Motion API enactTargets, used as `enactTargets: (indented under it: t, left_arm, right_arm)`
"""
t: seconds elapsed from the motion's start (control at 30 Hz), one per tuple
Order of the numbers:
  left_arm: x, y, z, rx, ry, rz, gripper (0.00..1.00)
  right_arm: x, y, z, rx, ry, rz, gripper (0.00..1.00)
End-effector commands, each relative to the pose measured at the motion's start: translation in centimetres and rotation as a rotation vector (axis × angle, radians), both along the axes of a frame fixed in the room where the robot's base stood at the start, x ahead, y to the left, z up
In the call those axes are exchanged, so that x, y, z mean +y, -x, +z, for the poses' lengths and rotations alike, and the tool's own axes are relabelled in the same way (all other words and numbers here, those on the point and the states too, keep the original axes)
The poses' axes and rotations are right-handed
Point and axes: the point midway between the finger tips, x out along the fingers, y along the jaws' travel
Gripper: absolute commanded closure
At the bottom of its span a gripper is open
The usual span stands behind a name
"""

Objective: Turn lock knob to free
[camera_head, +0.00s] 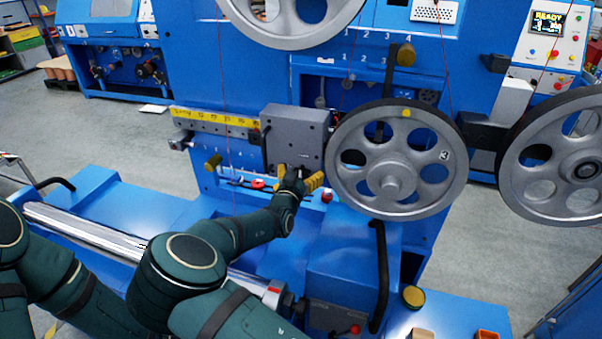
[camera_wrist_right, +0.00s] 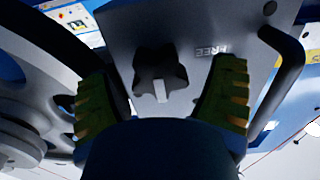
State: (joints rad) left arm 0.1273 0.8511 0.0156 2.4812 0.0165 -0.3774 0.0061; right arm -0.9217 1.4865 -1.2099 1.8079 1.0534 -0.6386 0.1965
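The lock knob (camera_wrist_right: 158,72) is a black star-shaped knob with a pale pointer bar, on the face of a grey block. In the right wrist view it sits between the two fingers of my right gripper (camera_wrist_right: 165,105). The pointer bar points down in that view. The FREE label (camera_wrist_right: 213,50) is to the upper right of the knob. In the head view my right gripper (camera_head: 298,180), with yellowish fingers, is at the lower front of the grey block (camera_head: 297,130); the knob cannot be made out there. The right fingers are apart; contact with the knob is not clear. My left gripper is out of view.
A large spoked pulley wheel (camera_head: 395,190) stands just right of the grey block. Another wheel (camera_head: 575,168) is at the far right, and one (camera_head: 290,25) is above. A yellow scale bar (camera_head: 215,118) runs left of the block. In the wrist view a black handle (camera_wrist_right: 290,70) curves at the right.

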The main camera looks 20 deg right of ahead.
Motion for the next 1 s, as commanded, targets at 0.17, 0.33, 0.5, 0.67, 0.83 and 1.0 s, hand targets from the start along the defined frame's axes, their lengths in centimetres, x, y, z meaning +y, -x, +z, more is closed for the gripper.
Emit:
enactTargets:
  t: [0.17,0.33,0.5,0.67,0.83,1.0]
  left_arm:
    - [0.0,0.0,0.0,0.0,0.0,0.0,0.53]
    - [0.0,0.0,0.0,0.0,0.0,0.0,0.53]
    - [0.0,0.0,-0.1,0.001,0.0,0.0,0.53]
    - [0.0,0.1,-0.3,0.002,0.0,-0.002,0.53]
    - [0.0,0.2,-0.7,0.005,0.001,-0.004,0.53]
    - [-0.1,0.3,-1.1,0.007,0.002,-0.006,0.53]
  right_arm:
    - [0.0,0.0,0.0,0.0,0.0,0.0,0.76]
    - [0.0,0.0,0.0,0.001,0.001,0.0,0.88]
    - [0.0,0.0,0.0,0.012,0.018,0.0,0.89]
    - [0.1,0.0,-0.1,0.047,0.07,0.0,0.89]
    - [0.1,0.0,-0.1,0.113,0.167,0.0,0.89]
    - [0.2,-0.1,-0.2,0.199,0.294,0.0,0.89]
